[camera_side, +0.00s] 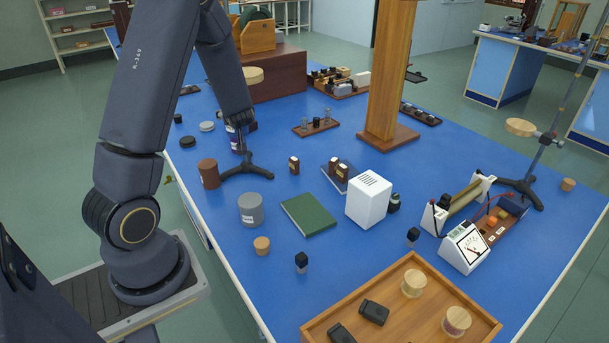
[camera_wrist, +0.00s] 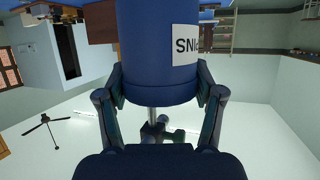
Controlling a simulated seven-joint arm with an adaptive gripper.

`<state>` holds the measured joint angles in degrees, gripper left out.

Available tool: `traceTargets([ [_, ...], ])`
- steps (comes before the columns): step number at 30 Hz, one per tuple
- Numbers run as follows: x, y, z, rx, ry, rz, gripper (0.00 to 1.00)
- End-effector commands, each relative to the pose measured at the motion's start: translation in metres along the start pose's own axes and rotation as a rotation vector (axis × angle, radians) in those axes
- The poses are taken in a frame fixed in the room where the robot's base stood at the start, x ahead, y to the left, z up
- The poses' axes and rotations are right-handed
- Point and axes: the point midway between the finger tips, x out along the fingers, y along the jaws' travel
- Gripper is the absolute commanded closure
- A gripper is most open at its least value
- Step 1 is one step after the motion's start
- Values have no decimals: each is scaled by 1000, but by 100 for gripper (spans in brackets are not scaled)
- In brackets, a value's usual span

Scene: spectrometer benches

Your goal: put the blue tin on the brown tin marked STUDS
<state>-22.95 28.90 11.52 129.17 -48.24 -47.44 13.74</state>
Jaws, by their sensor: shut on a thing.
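My gripper (camera_side: 241,128) is shut on the blue tin (camera_side: 235,142). In the wrist view the blue tin (camera_wrist: 150,50) fills the top middle, between the two fingers of my gripper (camera_wrist: 159,75), with a white label starting "SNI". The side view does not clearly show how high the tin is above the bench. A brown tin (camera_side: 208,173) stands upright on the blue bench top, nearer the camera and a little left of the held tin. The writing on its label cannot be read here. The two tins look apart.
A black tripod stand (camera_side: 247,171) with a round wooden top (camera_side: 253,76) is close to the right of the brown tin and my gripper. A grey tin (camera_side: 250,209), a cork (camera_side: 261,246) and a green book (camera_side: 309,214) lie nearer. Flat dark and grey lids (camera_side: 207,126) lie behind.

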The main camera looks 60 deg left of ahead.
Motion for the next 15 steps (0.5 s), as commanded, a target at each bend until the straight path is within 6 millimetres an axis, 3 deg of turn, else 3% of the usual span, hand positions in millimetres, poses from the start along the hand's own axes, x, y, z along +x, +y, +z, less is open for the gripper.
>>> traceTargets([
  [4,-33,-58,-10,-96,2,-224,72],
  [9,-78,-120,-1,-195,0,-473,72],
  [15,-108,-154,11,-255,1,-620,72],
])
